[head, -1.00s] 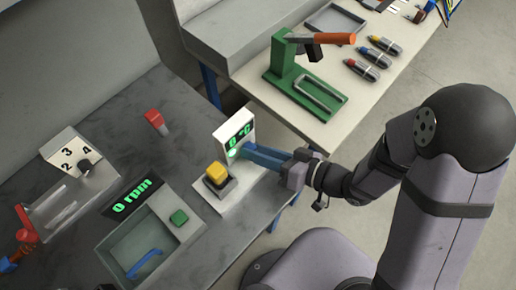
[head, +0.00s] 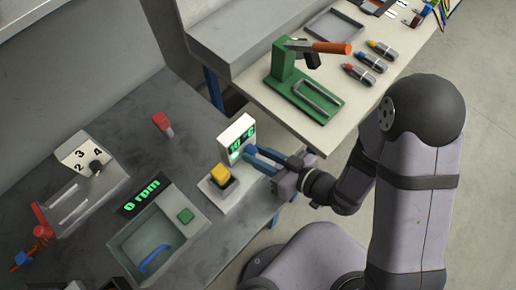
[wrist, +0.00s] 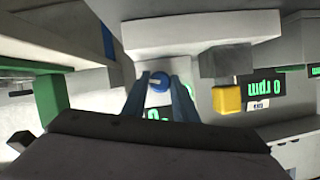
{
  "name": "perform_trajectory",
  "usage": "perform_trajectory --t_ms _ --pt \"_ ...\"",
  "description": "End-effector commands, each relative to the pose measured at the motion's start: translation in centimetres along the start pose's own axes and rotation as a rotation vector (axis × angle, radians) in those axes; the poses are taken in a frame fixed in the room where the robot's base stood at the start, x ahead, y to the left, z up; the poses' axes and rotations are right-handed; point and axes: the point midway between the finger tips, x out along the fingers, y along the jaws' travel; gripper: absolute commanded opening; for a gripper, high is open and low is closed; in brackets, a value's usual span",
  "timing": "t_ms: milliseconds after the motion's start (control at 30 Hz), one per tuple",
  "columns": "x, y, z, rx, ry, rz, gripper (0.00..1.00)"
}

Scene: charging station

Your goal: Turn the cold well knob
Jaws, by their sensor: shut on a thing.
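The cold well (head: 235,142) is a white unit with a green lit temperature display, near the right edge of the grey bench. A yellow block (head: 221,174) sits in a dark holder on its base. In the wrist view the blue knob (wrist: 159,83), with a pale mark on its face, lies between the two blue fingertips. My gripper (head: 252,156) is shut on the knob and reaches it from the right. In the head view the fingers hide the knob. The display seems to read about 10, but its digits are small and partly unclear.
A grey basin (head: 157,245) with a blue handle and a 0 rpm display (head: 143,194) stands left of the cold well. A red-topped item (head: 162,122) stands on the bare bench behind. A green stand (head: 303,85) and several markers are on the white table at upper right.

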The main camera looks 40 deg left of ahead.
Motion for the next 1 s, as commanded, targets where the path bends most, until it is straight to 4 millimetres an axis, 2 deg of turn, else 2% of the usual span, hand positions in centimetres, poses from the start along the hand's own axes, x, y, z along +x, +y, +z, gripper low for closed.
perform_trajectory --t_ms 67,100,567,867,1000 --pt "0.0 0.0 0.0 0.0 0.001 0.0 0.04" --pt "0.0 0.0 0.0 0.0 0.001 0.0 0.33" --pt "-0.3 0.0 -0.1 0.003 -0.001 0.0 0.34" --pt "-2.3 -0.1 -0.5 0.005 -0.001 0.001 0.34" --pt "-4.0 0.0 -0.5 0.007 -0.002 0.005 0.34"
